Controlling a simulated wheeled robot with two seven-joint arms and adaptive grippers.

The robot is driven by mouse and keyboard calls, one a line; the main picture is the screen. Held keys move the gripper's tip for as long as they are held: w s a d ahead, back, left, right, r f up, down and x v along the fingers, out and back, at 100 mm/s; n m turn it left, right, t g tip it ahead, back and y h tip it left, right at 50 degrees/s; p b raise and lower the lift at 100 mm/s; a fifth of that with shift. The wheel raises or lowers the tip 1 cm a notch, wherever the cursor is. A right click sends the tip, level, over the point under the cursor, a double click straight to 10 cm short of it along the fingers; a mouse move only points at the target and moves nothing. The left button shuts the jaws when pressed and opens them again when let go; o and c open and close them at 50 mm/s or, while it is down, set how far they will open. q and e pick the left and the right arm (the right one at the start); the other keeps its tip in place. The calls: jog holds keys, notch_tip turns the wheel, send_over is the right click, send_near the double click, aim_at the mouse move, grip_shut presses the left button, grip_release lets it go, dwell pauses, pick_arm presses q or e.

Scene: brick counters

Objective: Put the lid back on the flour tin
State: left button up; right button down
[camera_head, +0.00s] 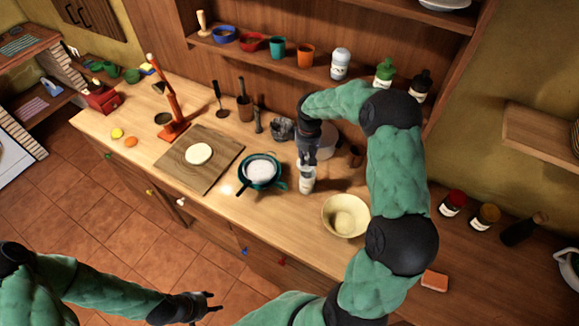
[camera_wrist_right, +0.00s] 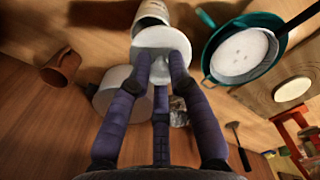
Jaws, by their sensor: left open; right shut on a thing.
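The flour tin (camera_head: 307,184), white with a label, stands upright on the wooden counter; its side also shows at the top of the right wrist view (camera_wrist_right: 152,10). My right gripper (camera_head: 307,156) is directly above it, pointing down. In the wrist view its fingers (camera_wrist_right: 160,72) are shut on a round white lid (camera_wrist_right: 153,37). My left gripper (camera_head: 208,304) is open and empty, low at the front, over the floor.
A teal pan (camera_head: 279,186) with a white round content stands just left of the tin. A cream bowl (camera_head: 345,216) is to the right. A grey-white canister (camera_wrist_right: 113,98) and brown cup (camera_wrist_right: 60,68) stand close behind. A board (camera_head: 181,171) with dough lies further left.

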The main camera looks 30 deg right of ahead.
jog(key=shift+w+d+f, duration=0.15)
jog(key=shift+w+d, duration=0.05)
jog(key=shift+d, duration=0.65)
jog(key=shift+f+b, duration=1.8)
jog(key=shift+f, duration=1.35)
jog(key=shift+f+b, duration=0.15)
jog(key=shift+b, duration=0.3)
jog(key=c, duration=0.6)
grip_release()
